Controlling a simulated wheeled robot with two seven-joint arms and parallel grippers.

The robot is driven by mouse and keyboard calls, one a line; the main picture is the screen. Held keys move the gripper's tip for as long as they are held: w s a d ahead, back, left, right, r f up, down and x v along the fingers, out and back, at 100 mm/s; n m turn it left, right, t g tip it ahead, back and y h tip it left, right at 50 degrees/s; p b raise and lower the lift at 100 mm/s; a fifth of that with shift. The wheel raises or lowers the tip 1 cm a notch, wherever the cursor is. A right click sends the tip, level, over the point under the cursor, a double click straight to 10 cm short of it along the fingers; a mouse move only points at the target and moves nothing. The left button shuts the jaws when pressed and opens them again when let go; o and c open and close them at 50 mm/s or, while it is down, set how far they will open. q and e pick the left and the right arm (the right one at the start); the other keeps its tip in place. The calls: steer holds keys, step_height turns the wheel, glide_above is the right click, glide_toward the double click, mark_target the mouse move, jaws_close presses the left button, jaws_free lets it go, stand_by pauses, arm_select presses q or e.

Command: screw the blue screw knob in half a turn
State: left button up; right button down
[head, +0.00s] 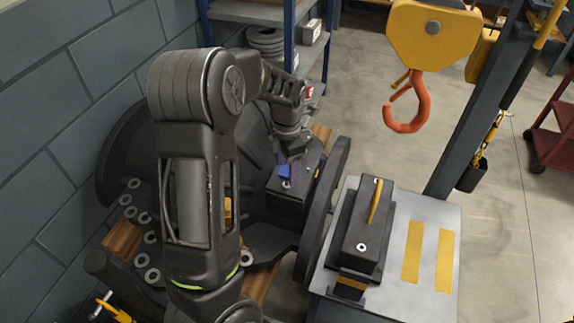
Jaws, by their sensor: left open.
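The blue screw knob (285,171) sits on top of the dark block of the casing (287,205), beside a large dark flange. My left arm comes in from the left and bends over the casing. My left gripper (288,160) points down at the knob and is right at it. Its fingers are small and partly merge with the dark parts, and whether they touch the knob cannot be told. The gripper is open. My right gripper is not in view.
A grey cart (436,200) with a dark block (363,230) and yellow strips stands to the right. An orange hook (410,110) hangs above the floor. Several loose washers (151,237) lie at the left. A grey wall and a blue shelf rack (289,35) stand behind.

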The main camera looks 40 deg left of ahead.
arm_select(q)
steer(key=shift+c, duration=0.5)
steer(key=c, duration=1.3)
steer(key=shift+m, duration=0.5)
